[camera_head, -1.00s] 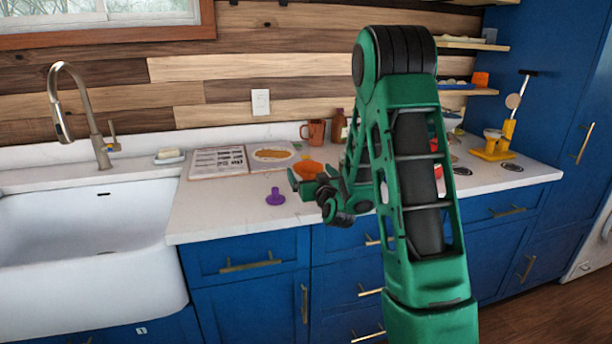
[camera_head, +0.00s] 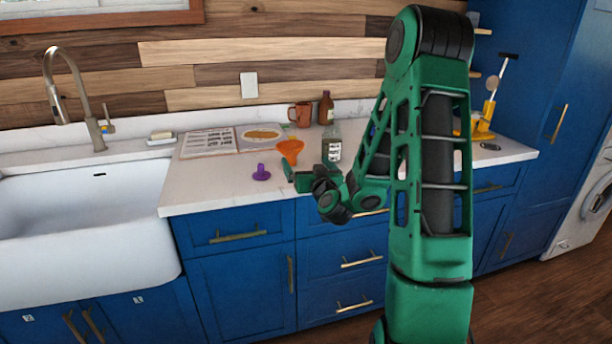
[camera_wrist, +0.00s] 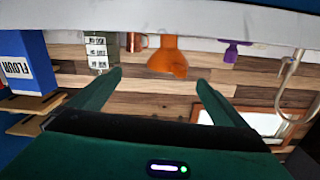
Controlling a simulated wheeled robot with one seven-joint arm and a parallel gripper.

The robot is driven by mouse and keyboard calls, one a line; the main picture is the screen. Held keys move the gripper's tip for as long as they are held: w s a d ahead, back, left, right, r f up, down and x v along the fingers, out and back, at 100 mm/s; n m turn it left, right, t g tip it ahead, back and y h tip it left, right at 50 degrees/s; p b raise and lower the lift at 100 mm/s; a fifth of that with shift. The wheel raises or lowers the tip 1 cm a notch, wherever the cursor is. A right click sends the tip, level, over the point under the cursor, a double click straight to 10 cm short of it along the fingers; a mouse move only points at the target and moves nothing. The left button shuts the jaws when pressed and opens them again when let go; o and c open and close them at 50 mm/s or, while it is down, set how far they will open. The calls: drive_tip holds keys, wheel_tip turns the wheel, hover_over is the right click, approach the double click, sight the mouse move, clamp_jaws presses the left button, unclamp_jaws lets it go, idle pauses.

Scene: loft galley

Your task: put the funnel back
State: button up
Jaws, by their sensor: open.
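In the wrist view, which is upside down, the funnel (camera_wrist: 167,58) shows ahead, between the lines of my two spread fingers (camera_wrist: 160,79). The gripper is open and empty. A small purple piece with a stem and a flared base (camera_head: 261,173) stands to the left of the gripper; it also shows in the wrist view (camera_wrist: 231,50).
A brown mug (camera_head: 300,115) and brown bottle (camera_head: 326,108) stand behind the funnel. An open book (camera_head: 208,142) lies at left, near the sink (camera_head: 80,220). A yellow stand (camera_head: 484,130) is at right. The counter's front left is clear.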

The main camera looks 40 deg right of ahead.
drive_tip(key=shift+s+r+n, duration=0.1)
drive_tip(key=shift+s+n, duration=0.05)
drive_tip(key=shift+n, duration=0.25)
drive_tip(key=shift+s+a+n, duration=0.1)
drive_tip(key=shift+a+n, duration=0.2)
drive_tip(key=shift+a, duration=0.2)
drive_tip(key=shift+s+f+g+y, duration=0.2)
drive_tip(key=shift+s+g+y, duration=0.15)
drive_tip(key=shift+g+y, duration=0.25)
drive_tip(key=s+a+m+g+y, duration=0.1)
drive_tip(key=s+a+g, duration=0.3)
drive_tip(key=s, duration=1.6)
drive_tip(key=s+a+f+m+g+y, duration=0.1)
drive_tip(key=s+a+m+g+y, duration=0.1)
drive_tip(key=s+g, duration=0.9)
drive_tip(key=s+a+y, duration=0.1)
drive_tip(key=s+a, duration=0.1)
drive_tip(key=s, duration=0.7)
drive_tip(key=shift+f+g+y, duration=0.2)
drive_tip(key=shift+g+y, duration=0.2)
